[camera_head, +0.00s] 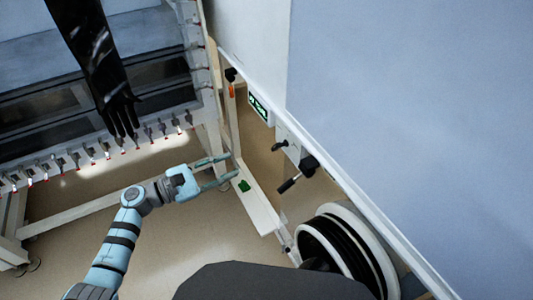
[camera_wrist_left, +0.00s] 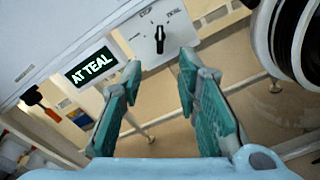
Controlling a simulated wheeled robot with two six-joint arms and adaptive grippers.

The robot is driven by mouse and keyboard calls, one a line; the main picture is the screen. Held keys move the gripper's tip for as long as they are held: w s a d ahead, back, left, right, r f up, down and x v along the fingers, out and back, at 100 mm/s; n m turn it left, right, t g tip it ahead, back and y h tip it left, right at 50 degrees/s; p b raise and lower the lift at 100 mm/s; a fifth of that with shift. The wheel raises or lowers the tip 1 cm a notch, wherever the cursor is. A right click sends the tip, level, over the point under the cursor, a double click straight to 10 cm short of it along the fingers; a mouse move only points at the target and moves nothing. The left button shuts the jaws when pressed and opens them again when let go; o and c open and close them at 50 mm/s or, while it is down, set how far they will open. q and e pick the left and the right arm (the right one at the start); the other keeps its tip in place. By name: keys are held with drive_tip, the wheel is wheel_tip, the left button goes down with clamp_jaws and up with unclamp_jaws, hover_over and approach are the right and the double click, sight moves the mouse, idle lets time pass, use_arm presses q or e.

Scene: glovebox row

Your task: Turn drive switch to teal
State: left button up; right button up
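The drive switch is a black knob (camera_wrist_left: 160,40) on a white panel (camera_wrist_left: 137,35) in the left wrist view. The knob lies roughly upright in that picture. A black knob (camera_head: 280,146) also shows on the wall in the head view. A dark sign (camera_wrist_left: 90,65) beside the panel reads AT TEAL. My right gripper is out of view.
A larger black handle (camera_head: 298,175) juts from the wall close to the knob. A white-rimmed drum (camera_head: 345,245) stands below it. An orange-handled item (camera_head: 231,88) hangs near the sign. A white frame beam (camera_head: 258,205) carries a small green item (camera_head: 244,186). A black glove (camera_head: 100,65) hangs upper left.

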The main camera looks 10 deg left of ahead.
sight(273, 148)
use_arm(q)
drive_tip(key=b+x, duration=0.1)
drive_tip(key=x, duration=1.2)
drive_tip(key=shift+f, duration=0.1)
drive_tip(key=shift+a, duration=0.1)
clamp_jaws()
